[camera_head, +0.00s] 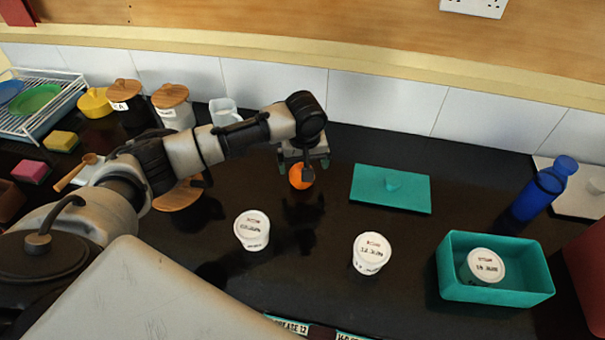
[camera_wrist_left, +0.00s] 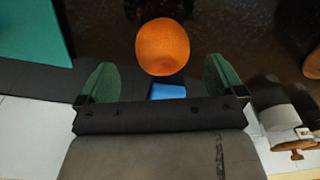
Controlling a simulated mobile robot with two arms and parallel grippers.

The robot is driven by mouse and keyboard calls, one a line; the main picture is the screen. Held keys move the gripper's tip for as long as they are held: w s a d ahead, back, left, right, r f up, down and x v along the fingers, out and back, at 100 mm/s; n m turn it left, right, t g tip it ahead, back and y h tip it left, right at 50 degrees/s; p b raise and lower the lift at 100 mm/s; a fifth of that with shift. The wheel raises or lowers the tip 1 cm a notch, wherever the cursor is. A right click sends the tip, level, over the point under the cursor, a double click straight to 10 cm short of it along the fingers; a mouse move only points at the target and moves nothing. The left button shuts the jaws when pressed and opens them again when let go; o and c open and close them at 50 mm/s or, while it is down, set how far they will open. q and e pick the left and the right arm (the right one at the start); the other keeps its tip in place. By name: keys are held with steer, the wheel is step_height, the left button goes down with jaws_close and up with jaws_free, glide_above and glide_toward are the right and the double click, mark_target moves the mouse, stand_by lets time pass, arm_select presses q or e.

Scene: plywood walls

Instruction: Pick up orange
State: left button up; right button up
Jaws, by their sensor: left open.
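The orange (camera_head: 300,177) sits on the black counter, right under my left gripper (camera_head: 304,165) in the head view. In the left wrist view the orange (camera_wrist_left: 163,46) lies just beyond the fingertips, centred between them. My left gripper (camera_wrist_left: 160,84) is open and empty, with its two green finger pads apart on either side. The gripper hides part of the orange in the head view. I cannot tell whether any finger touches it. My right gripper is not in view.
Two white lidded cups (camera_head: 252,230) and (camera_head: 371,253) stand in front. A teal lid (camera_head: 391,188) lies to the right. A teal box (camera_head: 499,293) holds another cup. A blue bottle (camera_head: 540,190) stands far right. A wooden board (camera_head: 178,196) lies left. The tiled wall is close behind.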

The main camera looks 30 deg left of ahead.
arm_select(q)
steer(key=f, duration=0.3)
steer(key=f+p, duration=0.1)
steer(key=f, duration=0.1)
steer(key=shift+w+a, duration=0.15)
steer(key=shift+a, duration=0.2)
steer(key=shift+c, duration=0.3)
steer(key=c, duration=1)
